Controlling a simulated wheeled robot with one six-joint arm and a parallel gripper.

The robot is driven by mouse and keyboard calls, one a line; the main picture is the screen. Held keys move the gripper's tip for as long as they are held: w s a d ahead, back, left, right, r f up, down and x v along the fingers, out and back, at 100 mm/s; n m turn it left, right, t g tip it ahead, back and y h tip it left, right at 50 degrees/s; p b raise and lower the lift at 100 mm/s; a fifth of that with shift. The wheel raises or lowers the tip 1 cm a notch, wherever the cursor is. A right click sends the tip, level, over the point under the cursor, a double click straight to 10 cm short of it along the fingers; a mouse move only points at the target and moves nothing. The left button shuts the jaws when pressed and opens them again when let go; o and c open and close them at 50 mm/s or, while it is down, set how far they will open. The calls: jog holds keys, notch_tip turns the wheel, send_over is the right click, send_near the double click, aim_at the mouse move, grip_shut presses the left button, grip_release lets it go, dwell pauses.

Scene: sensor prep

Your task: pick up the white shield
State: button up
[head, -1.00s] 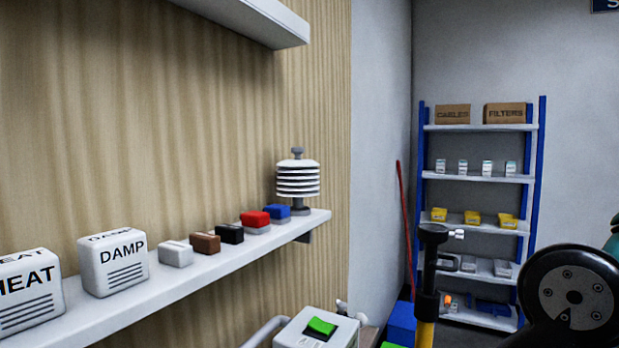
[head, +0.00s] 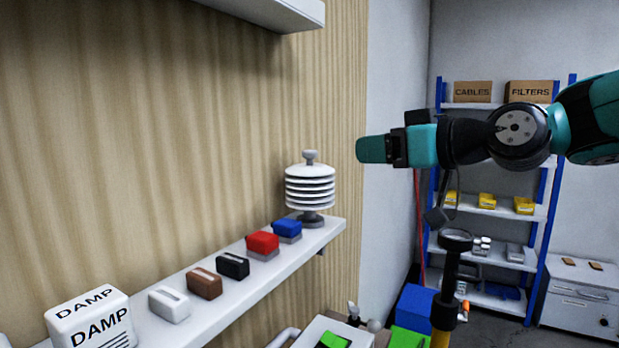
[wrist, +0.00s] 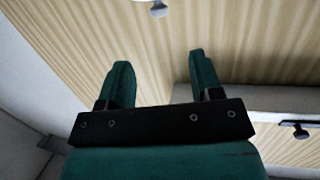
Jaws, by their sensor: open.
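The white shield (head: 310,192) is a stack of white louvred plates with a grey knob on top and a grey foot. It stands upright at the far end of the wall shelf (head: 235,287), beside the blue-topped block (head: 287,228). My gripper (head: 372,150) is to the right of the shield and slightly higher, pointing left, apart from it. In the wrist view its two teal fingers (wrist: 160,70) are spread with nothing between them. A small pale thing (wrist: 158,8) is cut off at the top of that view; I cannot tell what it is.
Red (head: 262,243), black (head: 232,265), brown (head: 204,282) and white (head: 169,303) blocks and a DAMP box (head: 90,320) line the shelf. An upper shelf (head: 270,12) overhangs at top. A black post (head: 447,285) stands at lower right; a blue rack (head: 484,207) is behind.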

aim_at(315, 151)
jog(key=p+x, duration=0.4)
jog(key=x, duration=0.5)
jog(key=shift+a, duration=0.2)
jog(key=shift+w+a+p, duration=0.35)
jog(key=shift+w+p, duration=0.1)
jog(key=shift+p, duration=0.1)
jog(key=p+x, duration=0.2)
jog(key=x, duration=0.1)
jog(key=shift+w+a+p, duration=0.1)
jog(key=shift+w+p, duration=0.15)
jog(key=shift+p, duration=0.1)
jog(key=shift+w+a+f, duration=0.2)
jog(key=shift+w+a, duration=0.05)
jog(key=shift+c, duration=0.4)
grip_shut()
